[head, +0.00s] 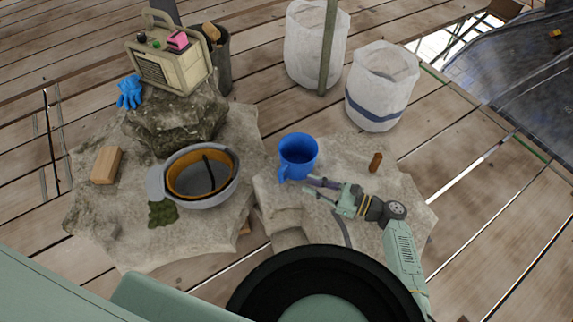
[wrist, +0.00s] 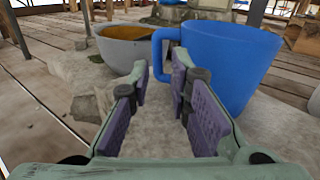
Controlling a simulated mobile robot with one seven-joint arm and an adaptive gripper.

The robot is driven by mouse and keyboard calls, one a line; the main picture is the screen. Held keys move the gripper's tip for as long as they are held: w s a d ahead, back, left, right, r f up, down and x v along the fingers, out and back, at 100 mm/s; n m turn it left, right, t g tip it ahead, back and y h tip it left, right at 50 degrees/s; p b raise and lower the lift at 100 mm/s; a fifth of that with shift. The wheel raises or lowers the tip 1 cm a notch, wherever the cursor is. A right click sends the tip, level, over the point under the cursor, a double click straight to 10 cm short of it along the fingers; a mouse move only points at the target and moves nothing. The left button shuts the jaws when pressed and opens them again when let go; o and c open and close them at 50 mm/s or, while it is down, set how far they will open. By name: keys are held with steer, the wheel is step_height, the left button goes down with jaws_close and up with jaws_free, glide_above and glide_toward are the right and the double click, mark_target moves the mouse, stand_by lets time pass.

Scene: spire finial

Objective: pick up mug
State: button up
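The blue mug (head: 298,157) stands upright on a pale stone block, its handle at the lower left in the head view. In the wrist view the mug (wrist: 227,62) is close ahead at the right, with its handle pointing left. My gripper (head: 315,186) is just in front of the mug, on its near right side, low over the stone. In the wrist view my gripper (wrist: 160,75) is open, with nothing between its purple-padded fingers. The fingertips are near the handle; whether they touch it I cannot tell.
A small brown cylinder (head: 376,162) stands to the right. A wooden block (head: 106,166) and a beige box (head: 170,65) are farther left. White sacks (head: 382,88) stand behind.

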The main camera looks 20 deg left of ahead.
mark_target(283, 179)
step_height(283, 179, down, 2)
steer(key=shift+d+f+b, duration=0.1)
steer(key=shift+d+b, duration=0.05)
steer(key=shift+b, duration=0.4)
steer(key=a, duration=0.3)
steer(key=a+p, duration=0.1)
steer(key=a, duration=0.3)
steer(key=w+a, duration=0.1)
steer(key=a, duration=0.3)
steer(key=shift+p, duration=0.3)
steer(key=shift+s+d, duration=0.1)
steer(key=shift+c, duration=0.5)
jaws_close()
